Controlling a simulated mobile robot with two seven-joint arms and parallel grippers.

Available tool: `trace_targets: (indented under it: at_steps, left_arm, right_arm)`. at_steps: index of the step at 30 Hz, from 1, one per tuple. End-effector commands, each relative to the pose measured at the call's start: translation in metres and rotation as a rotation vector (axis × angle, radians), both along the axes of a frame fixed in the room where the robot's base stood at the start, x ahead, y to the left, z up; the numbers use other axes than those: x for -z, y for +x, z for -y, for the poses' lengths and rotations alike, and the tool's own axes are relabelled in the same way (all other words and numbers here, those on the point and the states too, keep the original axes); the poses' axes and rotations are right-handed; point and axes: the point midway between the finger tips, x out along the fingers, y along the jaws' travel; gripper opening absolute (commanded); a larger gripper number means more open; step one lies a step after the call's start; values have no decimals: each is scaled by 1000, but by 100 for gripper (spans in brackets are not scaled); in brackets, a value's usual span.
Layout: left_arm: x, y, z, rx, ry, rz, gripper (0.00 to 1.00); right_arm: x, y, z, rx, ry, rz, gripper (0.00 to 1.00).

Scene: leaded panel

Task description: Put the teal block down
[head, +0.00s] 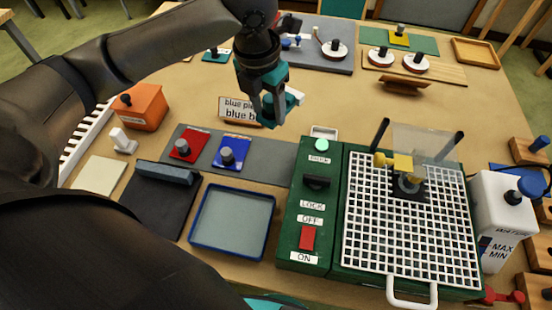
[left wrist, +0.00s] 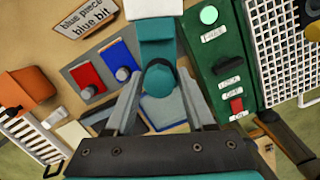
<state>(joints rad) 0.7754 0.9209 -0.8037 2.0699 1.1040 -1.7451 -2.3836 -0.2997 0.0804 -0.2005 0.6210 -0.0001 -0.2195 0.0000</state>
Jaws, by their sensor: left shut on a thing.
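My left gripper (head: 268,122) hangs above the table's middle, fingers pointing down. It is shut on the teal block, whose teal and white end (head: 293,97) sticks out to the right of the fingers. In the left wrist view the teal block (left wrist: 155,28) shows a white far end, and its round teal knob (left wrist: 158,80) sits between the two fingers. The block appears to be in the air, apart from the table. Part of it is hidden behind the fingers in the head view. My right gripper is not in view.
Below are a grey strip with a red block (head: 186,148) and a blue block (head: 232,151), a blue-rimmed tray (head: 193,238), and a green machine (head: 290,245) with a white grid. A "blue" label card (head: 232,106) stands behind the strip. Bare table lies around the card.

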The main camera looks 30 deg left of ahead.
Motion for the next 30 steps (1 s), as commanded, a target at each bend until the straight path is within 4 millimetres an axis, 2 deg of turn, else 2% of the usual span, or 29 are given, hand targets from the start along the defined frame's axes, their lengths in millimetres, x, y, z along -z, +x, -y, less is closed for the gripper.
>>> trace_targets:
  at_steps: [15, 18, 26, 30]
  left_arm:
    - [129, -2, 0, 2, 0, -6, 0]
    - [144, -1, 0, 3, 1, -3, 0]
    - [163, -1, 0, 2, 2, -2, 0]
    - [186, -1, 1, 2, 0, -3, 0]
  right_arm:
    - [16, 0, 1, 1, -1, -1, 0]
    - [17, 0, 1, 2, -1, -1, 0]
    - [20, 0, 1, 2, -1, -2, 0]
    - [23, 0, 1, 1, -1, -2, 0]
